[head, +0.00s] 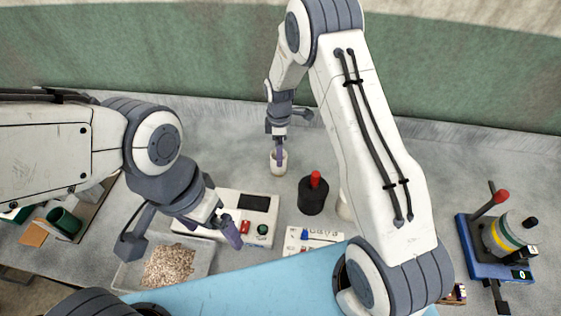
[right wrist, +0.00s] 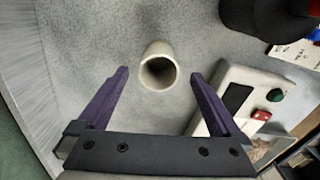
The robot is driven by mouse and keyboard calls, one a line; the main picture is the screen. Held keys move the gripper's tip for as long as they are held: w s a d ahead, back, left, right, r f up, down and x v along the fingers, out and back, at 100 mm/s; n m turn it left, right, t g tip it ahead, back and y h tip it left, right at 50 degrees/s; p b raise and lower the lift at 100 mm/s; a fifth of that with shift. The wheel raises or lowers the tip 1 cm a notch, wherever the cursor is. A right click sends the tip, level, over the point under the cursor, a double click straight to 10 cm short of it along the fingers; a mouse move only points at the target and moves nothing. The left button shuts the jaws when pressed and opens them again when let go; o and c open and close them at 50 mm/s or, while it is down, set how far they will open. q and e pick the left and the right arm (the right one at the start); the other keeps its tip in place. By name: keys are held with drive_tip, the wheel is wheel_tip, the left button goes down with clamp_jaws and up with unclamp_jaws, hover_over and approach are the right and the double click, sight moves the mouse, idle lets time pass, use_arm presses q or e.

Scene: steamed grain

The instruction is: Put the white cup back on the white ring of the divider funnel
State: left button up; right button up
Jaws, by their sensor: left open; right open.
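The white cup (head: 280,166) stands on the grey bench towards the back, left of a black body with a red knob. In the right wrist view the cup (right wrist: 157,49) shows its round open mouth, centred ahead of my purple fingertips. My right gripper (right wrist: 158,76) is open, one finger on each side of the cup's line, with visible gaps. In the head view a purple finger overlaps the cup's top. My left gripper (head: 186,236) is open and empty above the front left. I cannot identify the divider funnel's white ring; my right arm hides part of the bench.
The black body with the red knob (head: 313,198) stands right of the cup. A white box (head: 232,203) with buttons and a tray of grain (head: 168,267) lie front left. A blue-based device (head: 494,255) stands far right. A pale piece (head: 344,207) is partly hidden behind my right arm.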

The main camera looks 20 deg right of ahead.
drive_tip(key=shift+d+f, duration=0.3)
drive_tip(key=shift+f, duration=0.4)
drive_tip(key=shift+a+f+p, duration=0.1)
drive_tip(key=shift+f+p, duration=0.15)
drive_tip(key=shift+p, duration=0.2)
drive_tip(key=f+p, duration=0.2)
drive_tip(key=f, duration=0.1)
drive_tip(key=shift+a+f, duration=0.1)
drive_tip(key=shift+a, duration=0.1)
drive_tip(key=shift+w+f, duration=0.1)
drive_tip(key=shift+f, duration=0.6)
drive_tip(key=c, duration=1.4)
drive_tip(key=shift+r, duration=0.1)
